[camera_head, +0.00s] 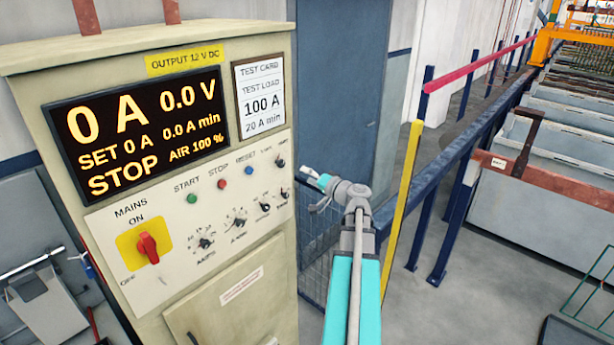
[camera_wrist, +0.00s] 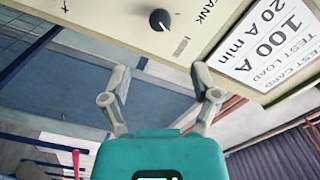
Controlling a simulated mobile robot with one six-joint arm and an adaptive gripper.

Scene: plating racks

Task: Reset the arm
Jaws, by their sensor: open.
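My gripper (camera_head: 308,171) is at the right edge of a beige power cabinet's control panel (camera_head: 160,272) in the head view. The teal arm reaches up to it from the bottom. In the wrist view, my gripper (camera_wrist: 161,76) shows two grey fingers spread apart with nothing between them. A black knob (camera_wrist: 160,20) on the panel lies beyond the fingertips, apart from them.
The cabinet's display (camera_head: 135,128) reads 0 A, 0.0 V and STOP. A red mains switch (camera_head: 148,247) is at lower left. A yellow post (camera_head: 403,205) and blue railing stand right of my arm. Grey tanks (camera_head: 545,210) line the right side.

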